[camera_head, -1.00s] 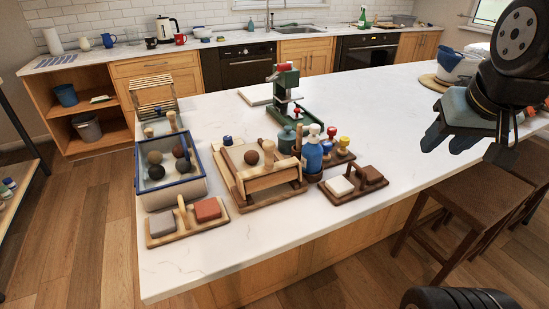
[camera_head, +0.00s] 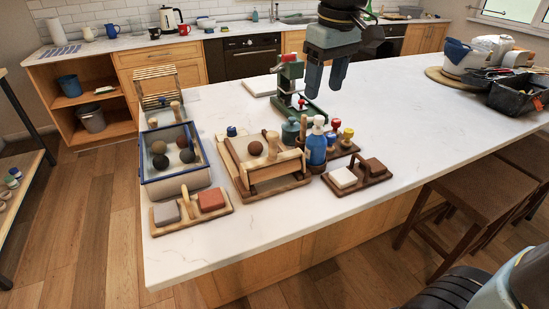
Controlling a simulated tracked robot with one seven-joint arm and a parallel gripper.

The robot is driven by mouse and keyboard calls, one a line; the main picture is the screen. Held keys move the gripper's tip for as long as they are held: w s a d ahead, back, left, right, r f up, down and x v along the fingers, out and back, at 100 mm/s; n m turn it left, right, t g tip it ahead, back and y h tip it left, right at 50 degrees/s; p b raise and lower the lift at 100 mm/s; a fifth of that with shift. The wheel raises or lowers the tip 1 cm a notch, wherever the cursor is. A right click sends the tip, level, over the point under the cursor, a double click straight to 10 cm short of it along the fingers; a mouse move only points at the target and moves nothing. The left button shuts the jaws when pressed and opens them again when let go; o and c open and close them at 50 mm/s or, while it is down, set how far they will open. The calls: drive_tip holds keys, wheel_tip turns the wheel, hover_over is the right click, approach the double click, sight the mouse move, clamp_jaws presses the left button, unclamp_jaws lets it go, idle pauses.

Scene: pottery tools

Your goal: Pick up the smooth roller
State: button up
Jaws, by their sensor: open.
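A wooden tray (camera_head: 238,181) stands near the middle of the pottery tools on the white counter (camera_head: 400,140). A pale wooden cylinder-like piece (camera_head: 272,146) stands up in it, beside a brown ball (camera_head: 255,148) and a wooden block. I cannot tell for sure which wooden piece is the smooth roller; it may be among these or partly hidden. My gripper (camera_head: 323,90) is open and empty, fingers pointing down. It appears above the counter, up and right of the tray in the picture, beside the green press (camera_head: 290,85).
A blue-rimmed box (camera_head: 150,178) with several balls stands left of the tray. A blue bottle (camera_head: 316,150) and colored-knob tools (camera_head: 347,137) stand to its right. Block trays (camera_head: 190,220) and (camera_head: 357,183) lie in front. The counter's right side is mostly clear; a black bin (camera_head: 522,100) stands far right.

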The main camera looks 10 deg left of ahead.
sight(273, 133)
drive_tip(key=a+f+n+g, duration=0.1)
drive_tip(key=a+f+n, duration=0.15)
drive_tip(key=a, duration=0.75)
drive_tip(key=shift+h, duration=0.4)
wheel_tip(273, 133, down, 7)
drive_tip(key=shift+w+f, duration=0.1)
drive_tip(key=shift+s+a+f, duration=0.1)
drive_tip(key=shift+f, duration=1.3)
drive_tip(key=shift+s+f, duration=0.1)
drive_tip(key=shift+f, duration=1.25)
drive_tip(key=shift+c, duration=0.4)
clamp_jaws()
